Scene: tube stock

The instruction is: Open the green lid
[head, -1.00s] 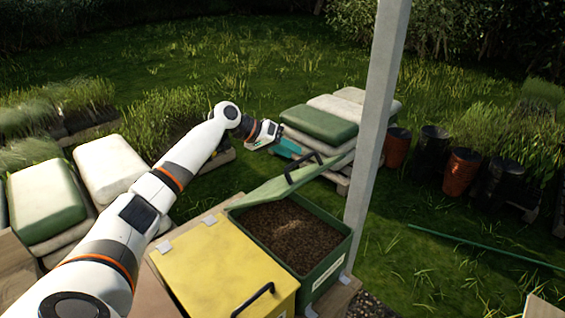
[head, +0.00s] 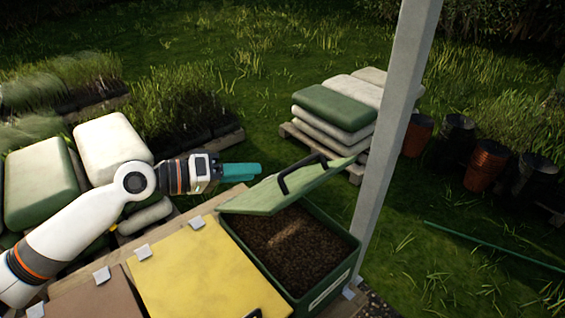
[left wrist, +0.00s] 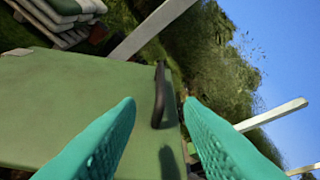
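The green lid (head: 285,188) is raised and tilted above the green box (head: 345,262), whose dark brown fill shows below it. Its black handle (head: 298,172) stands on the lid's upper face. My left gripper (head: 258,170) is just left of the lid, pointing right, and looks empty. In the left wrist view the two teal fingers (left wrist: 160,102) are spread apart. The handle (left wrist: 159,97) shows in the gap between the fingertips, and the lid (left wrist: 70,105) fills the lower left. Whether a finger touches the lid cannot be told. My right gripper is not in view.
A closed yellow lid (head: 195,270) lies left of the green box. A grey post (head: 390,140) rises close beside the box on the right. Stacked bags (head: 335,107) lie behind; pots (head: 485,163) stand at the right. Grass beyond is open.

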